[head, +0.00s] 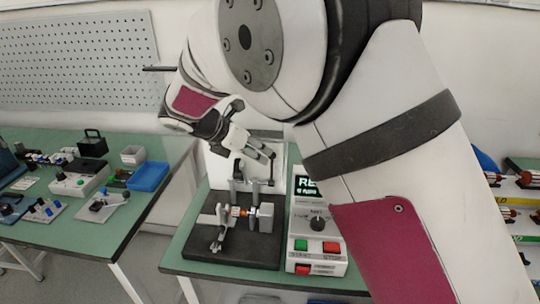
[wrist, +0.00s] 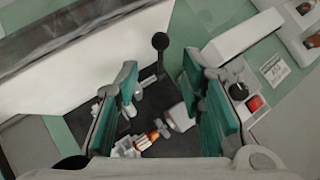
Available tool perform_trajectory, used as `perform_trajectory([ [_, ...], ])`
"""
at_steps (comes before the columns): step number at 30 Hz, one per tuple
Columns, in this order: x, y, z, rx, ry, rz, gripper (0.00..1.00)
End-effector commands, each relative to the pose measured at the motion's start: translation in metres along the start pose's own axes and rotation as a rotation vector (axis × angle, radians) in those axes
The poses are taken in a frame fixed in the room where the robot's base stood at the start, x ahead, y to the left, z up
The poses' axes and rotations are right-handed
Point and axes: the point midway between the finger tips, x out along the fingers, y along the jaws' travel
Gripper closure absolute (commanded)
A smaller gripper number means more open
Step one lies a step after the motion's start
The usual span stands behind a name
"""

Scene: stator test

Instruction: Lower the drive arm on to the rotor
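The rotor (head: 238,211), with an orange copper-coloured middle, lies across supports on the dark base (head: 250,250) of the test stand. It also shows in the wrist view (wrist: 153,136), low between my fingers. The drive arm appears raised, with a dark ball knob (wrist: 160,41) on a thin rod beyond my fingertips in the wrist view. In the head view its dark upper part (head: 238,168) stands above the rotor, partly crowded by my gripper. My gripper (head: 256,152) is above the stand, tilted down. Its teal-padded fingers (wrist: 160,72) are wide apart with nothing gripped.
A control box (head: 318,222) with a display, knob and green and red buttons stands right of the base. A second bench (head: 130,205) at left holds parts and a blue tray (head: 148,176). A rack of parts (head: 525,200) is at far right. A pale panel stands behind the stand.

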Motion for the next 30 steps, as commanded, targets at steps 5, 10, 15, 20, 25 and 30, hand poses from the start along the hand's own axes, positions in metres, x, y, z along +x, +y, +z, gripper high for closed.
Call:
perform_trajectory([
  [5, 0.024, -0.002, 0.0, 0.001, 0.001, -0.005, 0.64],
  [10, 0.049, -0.001, 0.0, 0.001, 0.001, -0.003, 0.64],
  [15, 0.066, -0.001, 0.001, 0.001, 0.0, -0.002, 0.64],
  [20, 0.071, -0.001, 0.0, 0.001, 0.0, -0.001, 0.64],
  [25, 0.072, -0.001, 0.0, 0.001, 0.0, -0.001, 0.64],
  [30, 0.071, -0.001, 0.0, 0.001, 0.0, -0.001, 0.96],
])
